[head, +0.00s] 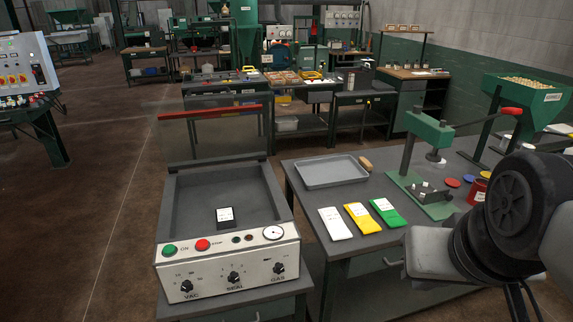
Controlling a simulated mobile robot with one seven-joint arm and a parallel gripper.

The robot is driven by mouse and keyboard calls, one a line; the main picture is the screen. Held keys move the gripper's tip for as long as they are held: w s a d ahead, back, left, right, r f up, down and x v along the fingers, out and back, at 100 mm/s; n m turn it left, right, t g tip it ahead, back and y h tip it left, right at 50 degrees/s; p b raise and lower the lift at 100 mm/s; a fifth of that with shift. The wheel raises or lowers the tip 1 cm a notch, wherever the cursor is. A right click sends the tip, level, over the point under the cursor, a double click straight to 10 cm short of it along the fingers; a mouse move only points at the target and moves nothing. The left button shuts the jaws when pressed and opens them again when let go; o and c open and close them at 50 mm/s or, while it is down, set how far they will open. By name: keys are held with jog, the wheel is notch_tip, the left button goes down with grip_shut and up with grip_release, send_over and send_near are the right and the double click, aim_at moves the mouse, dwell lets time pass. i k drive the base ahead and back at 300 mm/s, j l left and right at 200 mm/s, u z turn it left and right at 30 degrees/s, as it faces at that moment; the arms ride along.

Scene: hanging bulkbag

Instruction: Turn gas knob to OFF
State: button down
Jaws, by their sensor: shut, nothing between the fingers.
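The gas knob (279,268) is a small black knob at the right end of the front panel (215,272) of a vacuum sealer (180,205). The label GAS is below it. Its pointer and the marks around it are too small to read. My gripper (428,256) is at the right, in front of the workbench, well right of the knob and apart from it. It is shut and empty; its fingertips are hard to make out.
The seal knob (234,278) and vac knob (186,286) sit left of the gas knob, below green (169,250) and red (203,245) buttons. A gauge (273,232) is above it. The workbench (300,205) holds a tray, packets and a press. Floor left of the sealer is clear.

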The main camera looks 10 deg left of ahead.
aim_at(278, 269)
jog(key=u, duration=1.2)
jog(key=i+z, duration=0.1)
jog(key=z, duration=0.3)
jog(key=l+u, duration=0.4)
jog(key=l, duration=0.2)
jog(key=i+l+u, duration=0.1)
jog(key=l+u, duration=0.35)
jog(key=i+l+u, duration=0.1)
jog(key=l+u, duration=0.65)
jog(key=u, duration=0.15)
